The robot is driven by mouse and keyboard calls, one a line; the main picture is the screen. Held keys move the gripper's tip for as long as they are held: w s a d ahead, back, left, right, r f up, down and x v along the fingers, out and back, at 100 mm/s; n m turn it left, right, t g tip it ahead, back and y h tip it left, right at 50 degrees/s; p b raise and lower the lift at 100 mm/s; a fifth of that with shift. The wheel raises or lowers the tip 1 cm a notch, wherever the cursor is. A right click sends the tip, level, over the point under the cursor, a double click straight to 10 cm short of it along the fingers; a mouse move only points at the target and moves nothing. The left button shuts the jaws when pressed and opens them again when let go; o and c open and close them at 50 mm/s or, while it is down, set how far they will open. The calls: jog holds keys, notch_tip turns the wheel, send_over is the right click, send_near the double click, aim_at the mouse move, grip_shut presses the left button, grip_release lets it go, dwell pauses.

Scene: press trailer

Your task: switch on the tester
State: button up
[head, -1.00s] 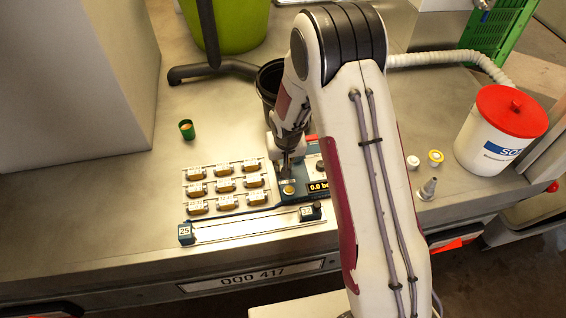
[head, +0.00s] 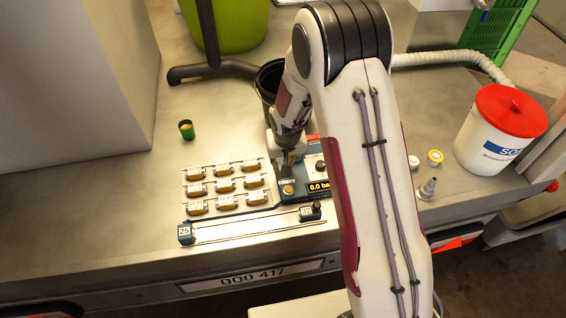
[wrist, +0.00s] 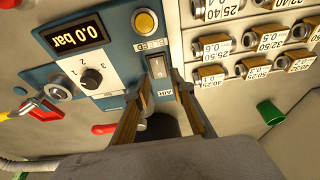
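The tester is a blue panel (wrist: 118,45) with a display (wrist: 82,33) reading 0.0 bar; the display also shows in the head view (head: 318,187). A grey rocker switch (wrist: 157,67) marked 0 sits on the panel below the yellow button (wrist: 146,20) in the wrist view. My gripper (wrist: 161,78) is open, its two fingers apart with nothing held between them. The fingertips are close to the switch, one on either side of its lower part; I cannot tell whether they touch it. In the head view my gripper (head: 288,165) is over the panel and hides part of it.
A rack of small labelled parts (head: 223,185) lies left of the tester. A black bin (head: 267,85) stands behind. A white tub with a red lid (head: 490,140) is at right.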

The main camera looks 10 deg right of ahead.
jog(key=v, duration=1)
jog(key=shift+r, duration=0.35)
jog(key=shift+s, duration=0.15)
dwell(0.3)
jog(key=s+d+r+g, duration=0.1)
jog(key=s+g, duration=0.1)
jog(key=s, duration=0.6)
jog(key=s+d+r+t, duration=0.2)
jog(key=s+r, duration=0.8)
jog(key=r, duration=0.1)
jog(key=s+d+r+t, duration=0.1)
jog(key=s+r+t, duration=0.1)
jog(key=s+r, duration=0.8)
jog(key=shift+s+d+r+t, duration=0.3)
jog(key=shift+d+r, duration=0.1)
jog(key=shift+r, duration=0.2)
dwell(1.4)
